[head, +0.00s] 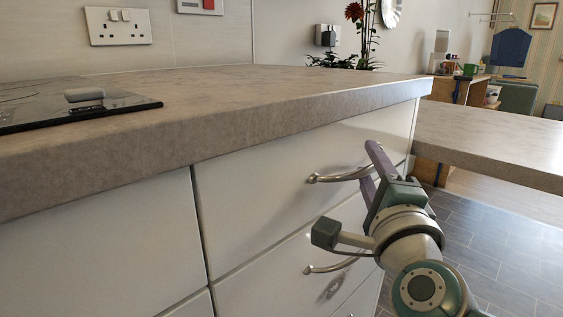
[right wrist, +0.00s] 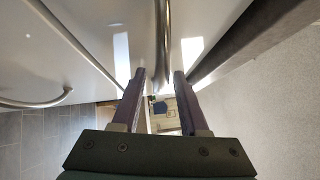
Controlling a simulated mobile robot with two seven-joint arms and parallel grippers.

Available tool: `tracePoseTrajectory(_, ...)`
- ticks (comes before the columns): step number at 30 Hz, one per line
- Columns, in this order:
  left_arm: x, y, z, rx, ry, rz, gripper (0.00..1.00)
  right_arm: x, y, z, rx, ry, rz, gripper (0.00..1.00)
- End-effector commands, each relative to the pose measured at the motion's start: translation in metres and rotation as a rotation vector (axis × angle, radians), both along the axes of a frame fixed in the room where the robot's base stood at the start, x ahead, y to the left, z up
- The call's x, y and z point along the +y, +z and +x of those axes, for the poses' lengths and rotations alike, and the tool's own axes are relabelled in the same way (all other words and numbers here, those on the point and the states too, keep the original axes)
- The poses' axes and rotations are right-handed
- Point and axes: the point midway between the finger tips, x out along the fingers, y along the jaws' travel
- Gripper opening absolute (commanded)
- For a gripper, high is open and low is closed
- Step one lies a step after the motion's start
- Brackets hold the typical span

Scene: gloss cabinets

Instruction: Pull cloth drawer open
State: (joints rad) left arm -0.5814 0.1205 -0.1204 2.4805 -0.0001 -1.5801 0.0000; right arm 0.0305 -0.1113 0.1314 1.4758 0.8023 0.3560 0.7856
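The top drawer (head: 270,170) of the right-hand white cabinet has a curved metal bar handle (head: 330,178). Its front looks flush with the drawer below, so it appears closed. No label shows which drawer is the cloth drawer. My right gripper (head: 368,164) is at the right part of this handle, its purple fingers one above and one below the bar. In the right wrist view the handle (right wrist: 162,40) runs between the two separated fingertips (right wrist: 160,76), with gaps visible beside it. The fingers look open around the bar. My left gripper is in neither view.
The stone-look worktop (head: 230,105) overhangs just above the drawer. Another counter (head: 490,145) juts out at the right. Open tiled floor (head: 500,250) lies right of the cabinet.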

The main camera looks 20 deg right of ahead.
Motion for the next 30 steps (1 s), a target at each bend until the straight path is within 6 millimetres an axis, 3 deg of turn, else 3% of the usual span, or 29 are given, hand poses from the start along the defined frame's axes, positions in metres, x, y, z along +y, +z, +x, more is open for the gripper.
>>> tracePoseTrajectory(2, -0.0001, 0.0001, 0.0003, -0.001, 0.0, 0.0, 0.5, 0.0, 0.0, -0.0002, 0.0, 0.0, 0.0, 0.35)
tracePoseTrajectory(11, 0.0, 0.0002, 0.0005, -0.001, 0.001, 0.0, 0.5, 0.0001, 0.0, -0.0003, 0.0, 0.0, -0.001, 0.01)
tracePoseTrajectory(30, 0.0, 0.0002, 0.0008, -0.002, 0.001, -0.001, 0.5, 0.0001, 0.0, -0.0004, 0.0, 0.0, 0.0, 0.0)
